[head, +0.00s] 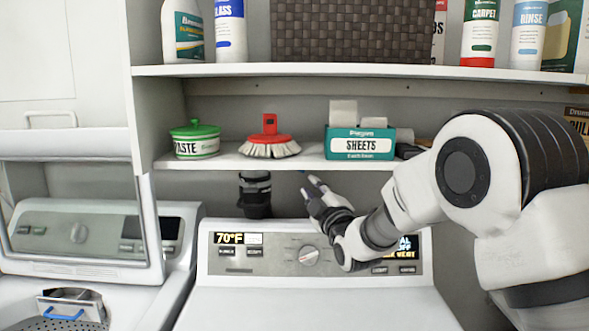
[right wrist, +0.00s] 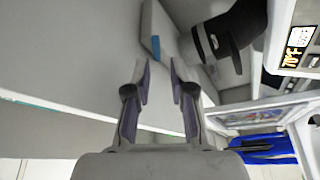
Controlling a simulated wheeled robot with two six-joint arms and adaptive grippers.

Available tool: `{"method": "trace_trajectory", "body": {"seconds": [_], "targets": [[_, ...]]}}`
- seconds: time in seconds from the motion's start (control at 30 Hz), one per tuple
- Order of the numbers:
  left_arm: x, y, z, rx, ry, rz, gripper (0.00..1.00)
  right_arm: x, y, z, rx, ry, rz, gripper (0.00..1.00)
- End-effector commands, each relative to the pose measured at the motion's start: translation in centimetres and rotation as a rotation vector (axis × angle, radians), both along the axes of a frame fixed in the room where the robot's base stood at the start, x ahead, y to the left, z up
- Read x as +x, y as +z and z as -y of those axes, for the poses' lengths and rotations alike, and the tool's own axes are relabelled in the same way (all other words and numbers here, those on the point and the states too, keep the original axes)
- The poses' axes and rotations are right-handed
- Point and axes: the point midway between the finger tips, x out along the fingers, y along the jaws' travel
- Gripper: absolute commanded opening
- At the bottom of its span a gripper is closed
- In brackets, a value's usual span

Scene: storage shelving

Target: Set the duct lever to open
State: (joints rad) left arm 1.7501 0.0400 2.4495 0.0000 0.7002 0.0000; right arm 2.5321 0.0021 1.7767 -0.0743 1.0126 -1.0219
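A dark duct (head: 255,194) stands behind the machine, below the lower shelf, and also shows in the right wrist view (right wrist: 228,42). A small blue-tipped piece (right wrist: 156,47), which looks like the duct lever, lies just ahead of the gap between my right fingers in the right wrist view. In the head view a small blue bit (head: 303,172) shows close to the fingertips. My right gripper (head: 312,188) is open and empty behind the control panel, right of the duct; its fingers (right wrist: 158,82) are apart. I cannot tell the lever's setting. My left gripper is not in view.
The lower shelf (head: 225,162) hangs just above my right gripper, holding a paste tub (head: 196,147), a red brush (head: 270,146) and a sheets box (head: 360,144). The control panel (head: 275,255) is close below. A blue object (right wrist: 262,147) shows at the wrist view's lower right.

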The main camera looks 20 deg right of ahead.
Motion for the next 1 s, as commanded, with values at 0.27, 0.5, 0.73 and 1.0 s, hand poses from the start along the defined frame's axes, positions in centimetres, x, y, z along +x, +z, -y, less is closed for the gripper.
{"method": "trace_trajectory", "body": {"seconds": [0.27,0.5,0.73,1.0], "targets": [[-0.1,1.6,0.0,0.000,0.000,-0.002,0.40,3.3,1.0,-0.2,-0.001,0.000,0.000,0.23],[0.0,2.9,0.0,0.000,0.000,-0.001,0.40,7.2,1.6,-0.5,0.000,0.000,0.001,0.23],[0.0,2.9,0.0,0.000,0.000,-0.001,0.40,7.7,1.5,-0.5,0.000,0.000,0.000,0.23],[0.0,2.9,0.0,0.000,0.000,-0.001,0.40,7.7,1.5,-0.5,0.000,0.000,0.000,0.00]]}}
